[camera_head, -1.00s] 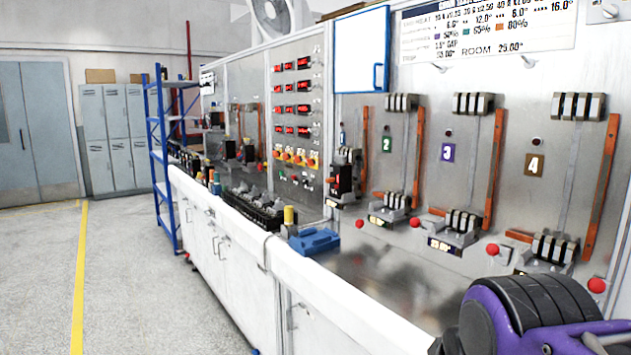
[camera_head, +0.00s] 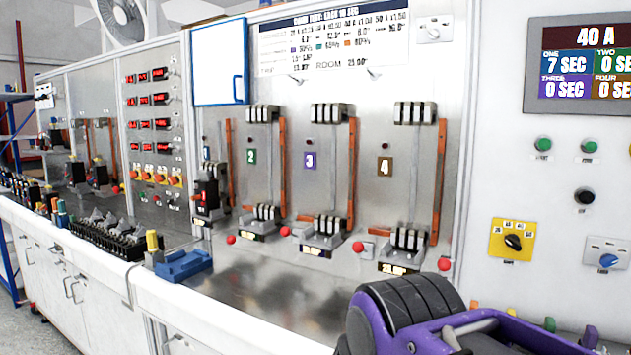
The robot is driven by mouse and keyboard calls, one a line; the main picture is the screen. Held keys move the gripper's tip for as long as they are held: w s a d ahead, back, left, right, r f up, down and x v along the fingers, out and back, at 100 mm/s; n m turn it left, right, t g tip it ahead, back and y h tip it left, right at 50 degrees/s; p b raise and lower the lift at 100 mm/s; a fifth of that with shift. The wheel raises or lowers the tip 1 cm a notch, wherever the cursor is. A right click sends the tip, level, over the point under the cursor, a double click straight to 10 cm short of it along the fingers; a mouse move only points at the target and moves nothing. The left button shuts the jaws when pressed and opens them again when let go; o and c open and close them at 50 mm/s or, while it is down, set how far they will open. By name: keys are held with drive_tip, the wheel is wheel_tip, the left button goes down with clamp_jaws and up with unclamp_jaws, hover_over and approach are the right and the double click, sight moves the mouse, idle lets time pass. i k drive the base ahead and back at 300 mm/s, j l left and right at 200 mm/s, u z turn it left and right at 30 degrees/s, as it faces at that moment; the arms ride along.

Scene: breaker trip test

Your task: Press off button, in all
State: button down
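The control panel (camera_head: 610,215) on the right carries two round green buttons, one on the left (camera_head: 543,145) and one on the right (camera_head: 589,147). A black round control (camera_head: 584,196) sits below them. The labels are too small to read, so I cannot tell which one is the off button. The screen (camera_head: 578,64) above reads 40 A, with ONE at 7 SEC and THREE at 0 SEC; TWO and FOUR are cut off at the edge. A purple and black part of my arm shows at bottom right. My gripper is not in view.
A yellow plate with a black selector (camera_head: 512,240) and a plate with a blue knob (camera_head: 608,261) sit lower on the panel. Breaker stations numbered 2, 3 and 4 (camera_head: 385,166) stand left of it, with red knobs. A blue tray (camera_head: 183,265) lies on the bench.

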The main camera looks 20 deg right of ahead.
sight(585, 196)
drive_tip(key=z, duration=1.95)
